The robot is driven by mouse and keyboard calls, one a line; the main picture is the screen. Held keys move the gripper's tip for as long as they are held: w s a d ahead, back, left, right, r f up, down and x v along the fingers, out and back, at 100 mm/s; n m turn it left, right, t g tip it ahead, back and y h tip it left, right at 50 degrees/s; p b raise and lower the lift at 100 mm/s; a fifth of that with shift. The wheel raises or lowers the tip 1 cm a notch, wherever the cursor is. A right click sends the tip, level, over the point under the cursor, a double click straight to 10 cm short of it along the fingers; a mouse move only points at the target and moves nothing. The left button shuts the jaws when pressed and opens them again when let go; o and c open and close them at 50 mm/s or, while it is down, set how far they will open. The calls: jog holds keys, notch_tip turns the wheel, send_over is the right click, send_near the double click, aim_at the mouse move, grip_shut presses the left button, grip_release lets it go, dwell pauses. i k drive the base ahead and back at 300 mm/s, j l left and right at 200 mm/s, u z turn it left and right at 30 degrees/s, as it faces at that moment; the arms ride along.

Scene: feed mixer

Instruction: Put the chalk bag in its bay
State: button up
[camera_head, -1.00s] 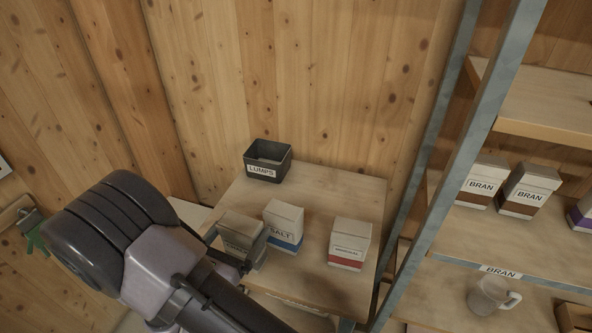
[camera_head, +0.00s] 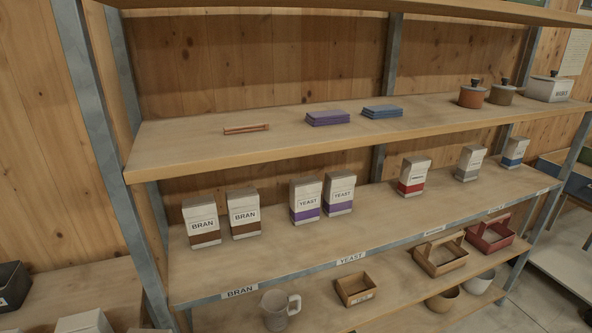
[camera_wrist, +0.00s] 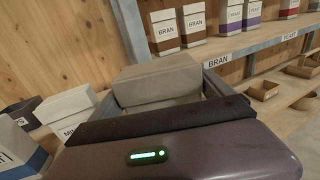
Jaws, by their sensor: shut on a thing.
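My gripper (camera_wrist: 163,92) is shut on a grey bag (camera_wrist: 170,68) in the wrist view, with a dark finger on each side. The bag's label is hidden there, so I cannot read that it is chalk. The gripper is out of the head view. In the head view, a similar bag with a grey band (camera_head: 469,162) stands on the middle shelf (camera_head: 375,217), between a red-banded bag (camera_head: 412,176) and a blue-banded bag (camera_head: 514,152). The small shelf-edge label (camera_head: 496,209) near there is too small to read.
Bran bags (camera_head: 244,214) and yeast bags (camera_head: 339,194) stand on the same shelf, with gaps between groups. A steel post (camera_head: 115,160) bounds the shelf's left end. Overhead is another shelf (camera_head: 200,145). Table bags (camera_wrist: 65,110) are left in the wrist view.

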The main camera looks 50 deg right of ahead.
aim_at(475, 196)
jog(key=k+l+z, duration=0.35)
jog(key=l, duration=0.2)
jog(key=k+l+z, duration=0.2)
jog(key=l+z, duration=0.2)
jog(key=l, duration=0.25)
jog(key=k+l+z, duration=0.15)
jog(key=l, duration=0.2)
